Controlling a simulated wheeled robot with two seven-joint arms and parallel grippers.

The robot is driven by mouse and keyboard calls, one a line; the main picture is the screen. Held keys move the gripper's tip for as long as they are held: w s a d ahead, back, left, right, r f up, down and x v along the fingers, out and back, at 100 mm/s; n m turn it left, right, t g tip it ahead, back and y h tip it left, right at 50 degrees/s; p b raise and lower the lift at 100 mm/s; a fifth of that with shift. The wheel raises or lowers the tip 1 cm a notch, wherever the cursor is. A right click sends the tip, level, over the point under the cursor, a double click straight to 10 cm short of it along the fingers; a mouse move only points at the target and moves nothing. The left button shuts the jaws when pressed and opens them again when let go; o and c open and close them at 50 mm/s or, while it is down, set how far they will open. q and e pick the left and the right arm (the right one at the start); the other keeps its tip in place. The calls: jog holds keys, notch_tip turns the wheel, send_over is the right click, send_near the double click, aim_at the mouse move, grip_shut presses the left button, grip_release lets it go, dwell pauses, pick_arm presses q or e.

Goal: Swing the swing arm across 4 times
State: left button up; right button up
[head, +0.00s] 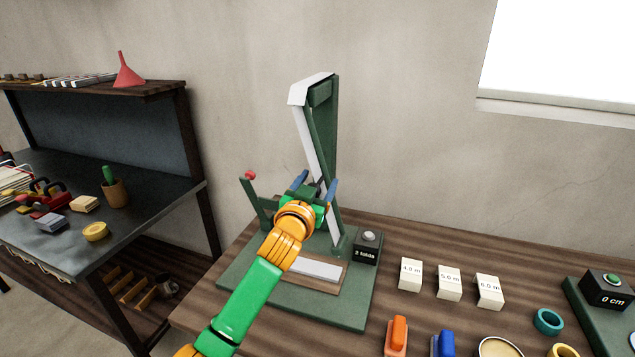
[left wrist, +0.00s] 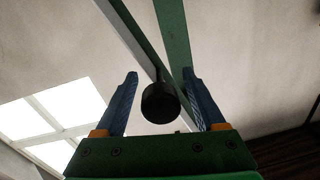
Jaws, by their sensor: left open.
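A green stand (head: 350,310) on the wooden table carries a tall green swing arm (head: 325,135) with a white strip along it and a white piece over its top. The arm stands nearly upright. My left gripper (head: 315,186) is in front of it, pointing at its lower half. In the left wrist view, the gripper's blue fingers (left wrist: 160,85) are open, with a dark round knob (left wrist: 160,103) between them and the green arm (left wrist: 174,35) behind. I see gaps beside the knob. My right gripper is not in view.
A short green post with a red ball (head: 250,176) stands left of my gripper. A black counter box (head: 366,248) sits on the stand's right. Number blocks (head: 449,283), coloured handles and rings lie further right. A dark workbench (head: 150,190) stands at left.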

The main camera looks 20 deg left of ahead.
pick_arm(q)
grip_shut()
dwell(1.3)
